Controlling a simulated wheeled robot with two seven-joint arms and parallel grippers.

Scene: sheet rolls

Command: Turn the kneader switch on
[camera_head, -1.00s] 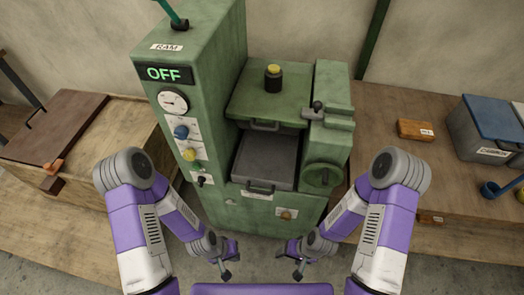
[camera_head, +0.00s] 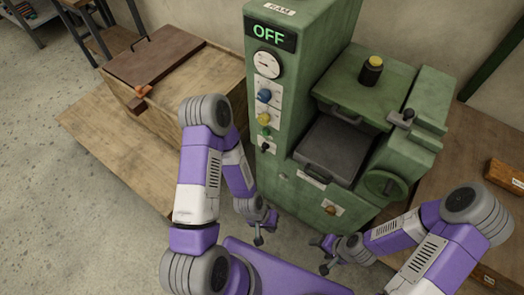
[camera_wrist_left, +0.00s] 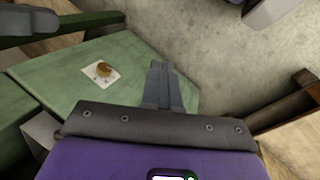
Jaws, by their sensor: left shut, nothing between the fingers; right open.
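The green kneader machine (camera_head: 293,140) stands ahead, with a lit green "OFF" display (camera_head: 268,36) on its tall panel. Below are a gauge, a blue knob (camera_head: 264,96), a yellow knob (camera_head: 264,119) and a small black switch (camera_head: 268,147); their labels are too small to read. An orange-brown knob (camera_head: 330,209) sits low on the front; it also shows on a white plate in the left wrist view (camera_wrist_left: 104,69). My left gripper (camera_head: 265,228) is shut and empty, below the panel and apart from it. My right gripper (camera_head: 321,255) is open and empty.
A wooden bin with a brown lid (camera_head: 155,55) stands on a low wooden platform (camera_head: 110,140) at the left. A wooden table (camera_head: 456,165) with a brown block (camera_head: 505,176) is at the right. Open concrete floor (camera_head: 50,220) lies at the lower left.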

